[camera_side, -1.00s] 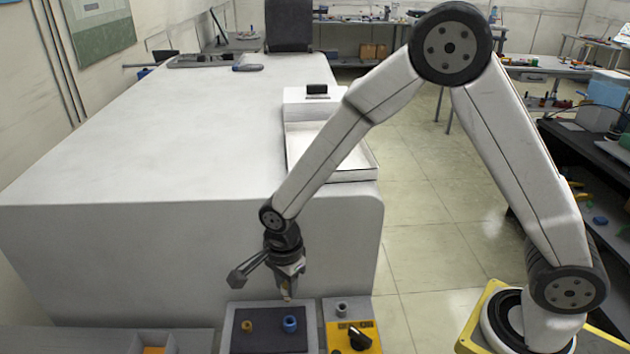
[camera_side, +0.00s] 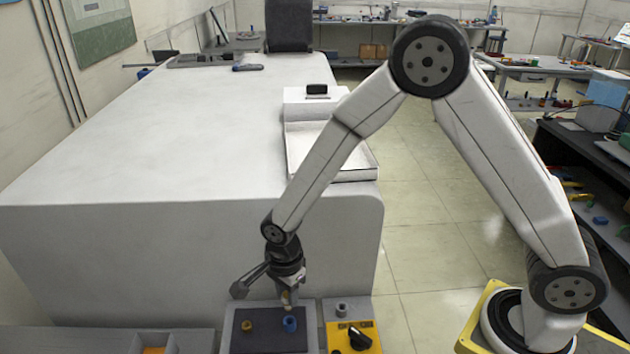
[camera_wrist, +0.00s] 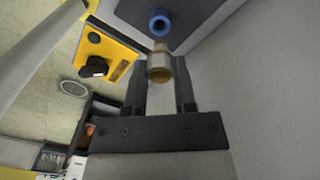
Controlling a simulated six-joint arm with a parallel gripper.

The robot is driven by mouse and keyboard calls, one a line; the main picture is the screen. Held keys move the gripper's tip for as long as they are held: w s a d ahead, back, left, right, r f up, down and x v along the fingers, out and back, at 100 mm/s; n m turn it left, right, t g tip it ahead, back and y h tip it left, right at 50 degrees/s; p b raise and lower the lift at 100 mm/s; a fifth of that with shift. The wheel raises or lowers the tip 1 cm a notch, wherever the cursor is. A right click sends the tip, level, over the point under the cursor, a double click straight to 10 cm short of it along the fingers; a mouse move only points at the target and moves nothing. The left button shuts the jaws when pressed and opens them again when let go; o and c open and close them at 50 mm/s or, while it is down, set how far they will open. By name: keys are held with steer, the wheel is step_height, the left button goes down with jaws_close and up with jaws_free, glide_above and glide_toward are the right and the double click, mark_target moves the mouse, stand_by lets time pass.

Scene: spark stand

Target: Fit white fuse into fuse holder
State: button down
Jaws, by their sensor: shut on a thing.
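My gripper (camera_side: 288,292) is shut on a pale fuse with brass-coloured ends (camera_wrist: 160,66), and the fuse hangs between the fingers. The fuse also shows as a small pale piece under the gripper in the side view (camera_side: 286,298). It is just above the dark panel (camera_side: 268,342), close to a blue ring-shaped socket (camera_side: 290,324). The blue ring (camera_wrist: 159,24) lies beyond the fuse tip in the wrist view, apart from it in the picture. A smaller brass-coloured piece (camera_side: 247,326) sits on the panel to the left. Which socket is the fuse holder, I cannot tell.
A yellow switch box with a black knob (camera_side: 358,338) and a grey post (camera_side: 341,308) stands right of the panel. A large pale bench block (camera_side: 180,240) rises behind. An orange-filled tray (camera_side: 153,349) is at lower left.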

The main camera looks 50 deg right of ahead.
mark_target(288, 309)
steer(key=shift+f, duration=1.5)
steer(key=shift+f, duration=1.75)
stand_by(2.2)
stand_by(0.5)
steer(key=shift+c, duration=1.8)
jaws_free()
steer(key=shift+r, duration=3.9)
